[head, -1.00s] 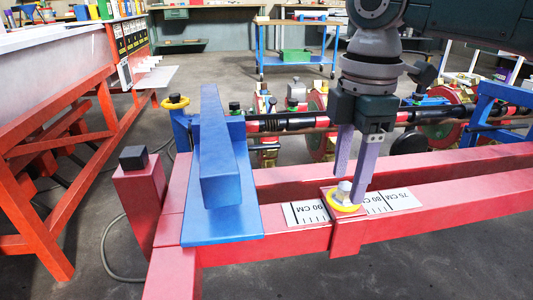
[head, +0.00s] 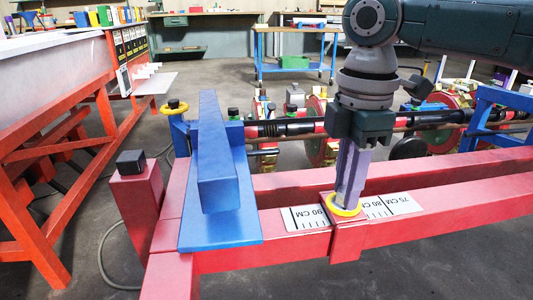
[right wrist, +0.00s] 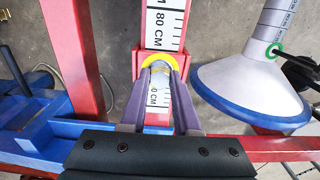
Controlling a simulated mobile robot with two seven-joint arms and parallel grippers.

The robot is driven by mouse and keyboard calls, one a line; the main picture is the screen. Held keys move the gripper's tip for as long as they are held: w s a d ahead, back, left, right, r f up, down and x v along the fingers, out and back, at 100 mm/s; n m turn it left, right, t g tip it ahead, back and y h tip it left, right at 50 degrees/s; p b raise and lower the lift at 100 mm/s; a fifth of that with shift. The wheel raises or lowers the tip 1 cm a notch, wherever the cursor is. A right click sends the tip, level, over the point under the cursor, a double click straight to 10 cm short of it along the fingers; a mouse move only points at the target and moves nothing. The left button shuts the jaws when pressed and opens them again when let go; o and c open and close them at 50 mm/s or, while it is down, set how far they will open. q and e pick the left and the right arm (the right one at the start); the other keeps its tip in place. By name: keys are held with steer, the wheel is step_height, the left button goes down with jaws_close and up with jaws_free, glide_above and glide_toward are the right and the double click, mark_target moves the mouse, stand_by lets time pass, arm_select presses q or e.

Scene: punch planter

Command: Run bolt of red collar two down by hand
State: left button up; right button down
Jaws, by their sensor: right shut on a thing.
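The red collar (head: 347,240) wraps around the red front rail, with a yellow ring (head: 345,208) on its top face. My right gripper (head: 349,200) points straight down over the collar, its two purple fingers close together at the ring. In the right wrist view, my right gripper (right wrist: 159,92) has a finger on each side of the silvery bolt (right wrist: 160,67), whose head sits inside the yellow ring (right wrist: 157,58). In the head view the fingers hide the bolt. My left gripper is not in view.
A scale strip (head: 304,218) lies along the rail on both sides of the collar. A blue block on a blue plate (head: 225,228) stands to the left. A red post (head: 137,210) with a black cap is farther left. A black-and-red shaft (head: 285,127) runs behind.

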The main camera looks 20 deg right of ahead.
stand_by(0.3)
steer(key=shift+r+p, duration=0.2)
steer(key=shift+p, duration=0.45)
steer(key=m+p, duration=0.5)
steer(key=p, duration=0.2)
steer(key=shift+r+m+p, duration=0.1)
steer(key=shift+m+p, duration=0.2)
steer(key=m+p, duration=0.2)
steer(key=shift+a+m, duration=0.1)
steer(key=shift+m, duration=0.3)
steer(key=m+p, duration=0.1)
steer(key=m, duration=0.2)
steer(key=shift+m+p, duration=0.3)
steer(key=shift+p, duration=0.05)
steer(key=m, duration=0.2)
steer(key=m+p, duration=0.1)
steer(key=m, duration=0.1)
steer(key=shift+f+m, duration=0.2)
steer(key=shift+m, duration=0.1)
steer(key=m+p, duration=0.1)
steer(key=m, duration=0.8)
steer(key=shift+m, duration=0.4)
steer(key=shift+f+m, duration=0.1)
steer(key=shift+m, duration=2)
